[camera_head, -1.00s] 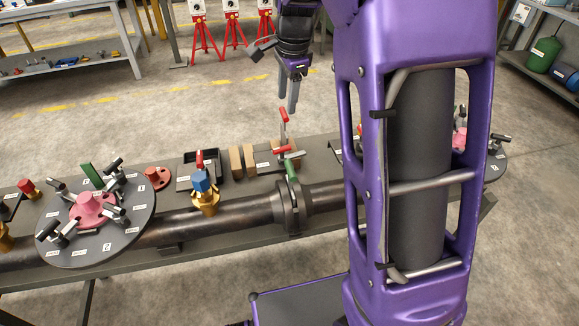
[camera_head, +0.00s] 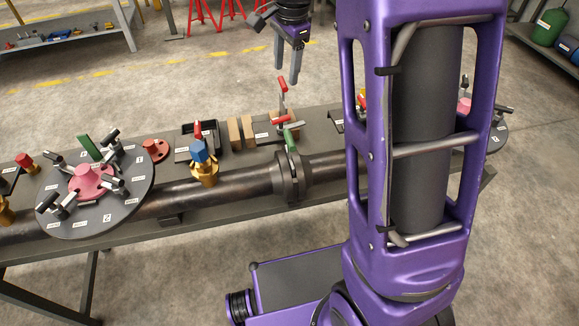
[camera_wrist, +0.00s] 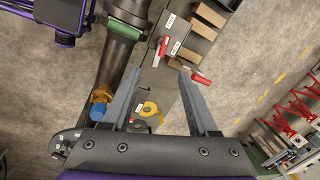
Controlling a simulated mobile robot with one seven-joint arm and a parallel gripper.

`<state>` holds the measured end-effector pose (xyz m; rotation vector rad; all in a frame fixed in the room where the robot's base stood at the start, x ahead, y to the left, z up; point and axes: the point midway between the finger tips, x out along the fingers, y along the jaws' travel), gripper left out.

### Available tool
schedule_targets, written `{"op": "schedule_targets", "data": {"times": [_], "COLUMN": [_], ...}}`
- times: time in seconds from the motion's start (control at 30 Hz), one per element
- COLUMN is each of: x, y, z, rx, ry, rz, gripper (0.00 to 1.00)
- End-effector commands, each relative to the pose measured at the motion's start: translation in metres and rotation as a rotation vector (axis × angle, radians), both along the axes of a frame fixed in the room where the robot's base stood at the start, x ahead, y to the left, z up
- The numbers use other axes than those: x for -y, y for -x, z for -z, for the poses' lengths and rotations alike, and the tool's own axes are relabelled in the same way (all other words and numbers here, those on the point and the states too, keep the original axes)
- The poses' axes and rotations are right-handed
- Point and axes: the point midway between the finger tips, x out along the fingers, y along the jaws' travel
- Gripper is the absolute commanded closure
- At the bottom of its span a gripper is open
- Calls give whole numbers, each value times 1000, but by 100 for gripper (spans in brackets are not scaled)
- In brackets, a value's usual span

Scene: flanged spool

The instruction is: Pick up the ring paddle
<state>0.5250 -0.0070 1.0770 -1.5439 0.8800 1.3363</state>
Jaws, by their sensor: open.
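My gripper (camera_head: 287,78) hangs open and empty above the bench, fingers pointing down. In the wrist view its two fingers (camera_wrist: 160,76) are spread wide with nothing held between them. Two red-handled pieces stand on the bench near the wooden blocks: an upper one (camera_head: 282,83) and a lower one (camera_head: 279,120). In the wrist view one red handle (camera_wrist: 164,46) lies ahead of the fingers and the other (camera_wrist: 201,78) beside the right finger. A green-handled piece (camera_head: 291,141) sits at the pipe flange (camera_head: 288,175).
The dark pipe (camera_head: 240,192) runs along the bench. A blue-topped brass valve (camera_head: 205,165) and a round dark plate (camera_head: 130,205) with clamps stand left. Wooden blocks (camera_head: 236,132) sit behind the pipe. My arm column hides the bench's right part.

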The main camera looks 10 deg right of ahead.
Motion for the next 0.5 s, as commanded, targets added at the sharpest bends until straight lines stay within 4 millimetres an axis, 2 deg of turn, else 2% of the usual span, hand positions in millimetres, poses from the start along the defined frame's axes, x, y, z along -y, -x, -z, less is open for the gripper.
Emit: {"op": "schedule_targets", "data": {"times": [0.3, 0.5], "x": [-3, -3], "y": [32, 45], "z": [15, 17], "rx": [-83, -117], "ry": [103, 127], "rz": [-765, -1101], "gripper": [40, 40]}}
